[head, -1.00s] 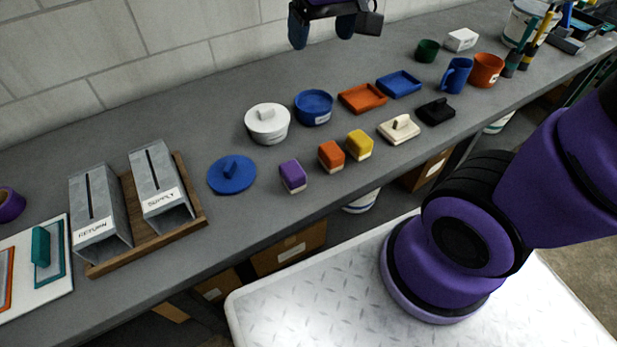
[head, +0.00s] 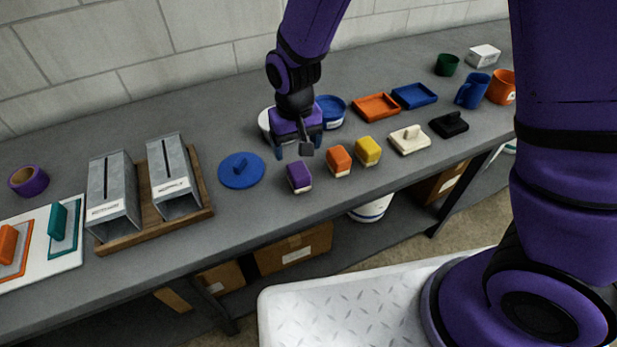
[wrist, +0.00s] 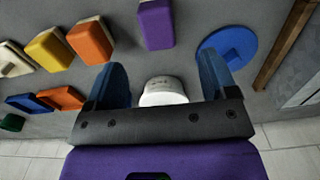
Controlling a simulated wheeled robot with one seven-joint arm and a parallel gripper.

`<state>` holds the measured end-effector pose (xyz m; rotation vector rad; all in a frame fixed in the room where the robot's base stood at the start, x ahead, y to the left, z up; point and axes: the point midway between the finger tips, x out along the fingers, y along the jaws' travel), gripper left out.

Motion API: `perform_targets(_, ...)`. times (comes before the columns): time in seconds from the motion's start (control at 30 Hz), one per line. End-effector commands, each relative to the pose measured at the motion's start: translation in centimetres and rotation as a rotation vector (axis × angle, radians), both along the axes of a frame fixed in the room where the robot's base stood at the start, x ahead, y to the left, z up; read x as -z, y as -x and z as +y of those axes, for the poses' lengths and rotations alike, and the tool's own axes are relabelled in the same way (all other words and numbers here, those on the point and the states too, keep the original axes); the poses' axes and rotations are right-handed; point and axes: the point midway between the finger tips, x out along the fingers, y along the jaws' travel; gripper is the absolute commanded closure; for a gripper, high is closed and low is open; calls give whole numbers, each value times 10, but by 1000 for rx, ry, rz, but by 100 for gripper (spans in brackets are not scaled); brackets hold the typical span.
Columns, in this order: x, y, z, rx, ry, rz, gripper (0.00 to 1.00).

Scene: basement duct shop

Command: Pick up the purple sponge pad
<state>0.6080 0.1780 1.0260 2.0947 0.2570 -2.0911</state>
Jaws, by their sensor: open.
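The purple sponge pad (head: 299,177) sits upright on the grey bench, with a pale base. It is right of the round blue lid and left of the orange sponge pad. In the wrist view the purple sponge pad (wrist: 156,24) lies ahead of the fingers, at the top centre. My gripper (head: 298,152) is above the bench, just behind the purple pad in the head view. In the wrist view my gripper (wrist: 160,82) has its two blue fingers apart, with nothing held. A white round pot (wrist: 163,92) shows between and below them.
Orange (head: 339,160) and yellow (head: 368,151) pads stand to the right of the purple one. The blue lid (head: 241,170) lies to its left, near the wooden rack (head: 200,213) with two metal ducts. Bare bench lies in front of the purple pad.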

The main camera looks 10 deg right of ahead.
Motion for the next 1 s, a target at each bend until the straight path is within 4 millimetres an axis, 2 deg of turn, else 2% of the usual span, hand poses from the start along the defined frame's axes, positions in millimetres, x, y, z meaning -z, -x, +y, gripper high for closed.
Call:
perform_targets(0.4,51,1,1,-1,3,3,21)
perform_targets(0.67,67,1,0,-1,3,3,21)
perform_targets(1.0,107,3,-4,-2,3,2,21)
